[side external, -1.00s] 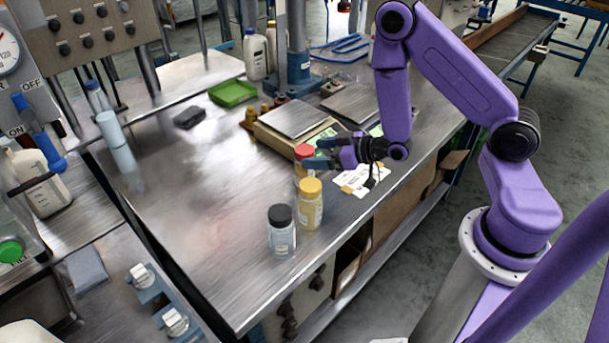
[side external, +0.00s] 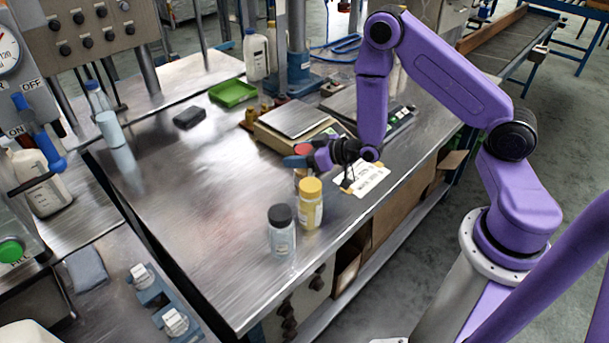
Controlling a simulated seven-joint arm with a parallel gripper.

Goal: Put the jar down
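Three jars stand near the front right of the metal table. The red-lidded jar (side external: 301,177) is partly hidden by my gripper and by the yellow-lidded jar (side external: 311,208) in front of it. A clear jar with a black lid (side external: 281,235) stands upright nearest the camera. My gripper (side external: 300,161) is at the red-lidded jar, with its blue fingers across the jar just under the lid. I cannot tell whether the fingers are closed on it or only around it. The jar looks upright, with its base hidden behind the yellow-lidded jar.
Two scales, a nearer one (side external: 295,119) and one behind my arm, stand behind the jars. A white label card (side external: 368,179) lies to the right. A green tray (side external: 232,93) and a dark block (side external: 189,118) are farther back. The table's left middle (side external: 190,190) is clear.

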